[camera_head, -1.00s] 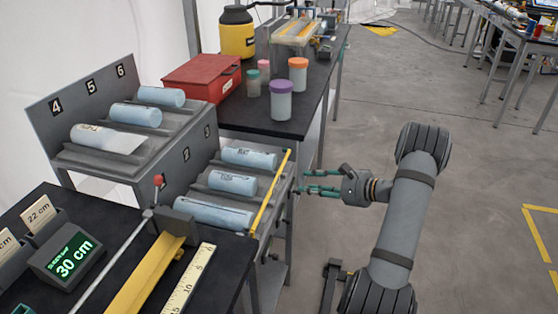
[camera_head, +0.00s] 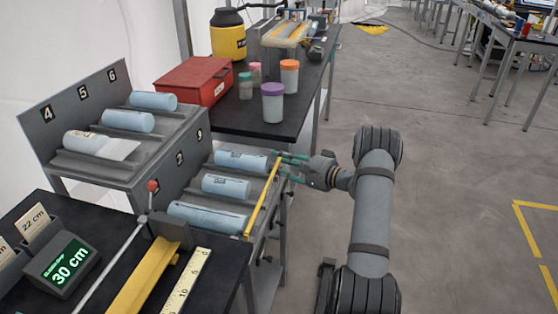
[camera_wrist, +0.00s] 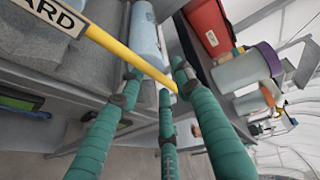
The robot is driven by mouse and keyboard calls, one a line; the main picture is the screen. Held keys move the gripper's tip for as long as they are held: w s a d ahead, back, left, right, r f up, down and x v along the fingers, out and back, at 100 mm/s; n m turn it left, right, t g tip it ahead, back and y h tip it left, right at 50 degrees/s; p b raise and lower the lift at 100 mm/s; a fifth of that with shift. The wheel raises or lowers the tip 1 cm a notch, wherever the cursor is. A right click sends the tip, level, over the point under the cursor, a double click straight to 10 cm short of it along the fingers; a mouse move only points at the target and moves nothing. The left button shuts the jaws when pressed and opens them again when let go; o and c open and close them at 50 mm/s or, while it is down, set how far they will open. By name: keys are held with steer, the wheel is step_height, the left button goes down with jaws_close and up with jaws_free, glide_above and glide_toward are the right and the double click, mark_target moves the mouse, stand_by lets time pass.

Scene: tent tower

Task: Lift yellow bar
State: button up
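The yellow bar (camera_head: 262,201) is a thin rod along the front edge of the lower tiered rack (camera_head: 238,158). It also crosses the wrist view diagonally (camera_wrist: 118,49), with its end between my fingers. My gripper (camera_head: 287,166) is at the bar's far end, reaching in from the right. Its green fingers (camera_wrist: 158,82) are spread open, with tips around or just beside the bar. I cannot tell whether they touch it.
Light-blue rolls (camera_head: 226,187) lie in the rack behind the bar. A purple-lidded jar (camera_head: 273,105) and a red box (camera_head: 193,82) stand on the black table beyond. A yellow trough (camera_head: 147,278) and ruler (camera_head: 189,279) lie at lower left.

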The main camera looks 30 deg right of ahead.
steer(key=shift+w+a, duration=0.25)
steer(key=shift+w, duration=0.2)
steer(key=shift+c, duration=0.2)
steer(key=c, duration=0.7)
jaws_close()
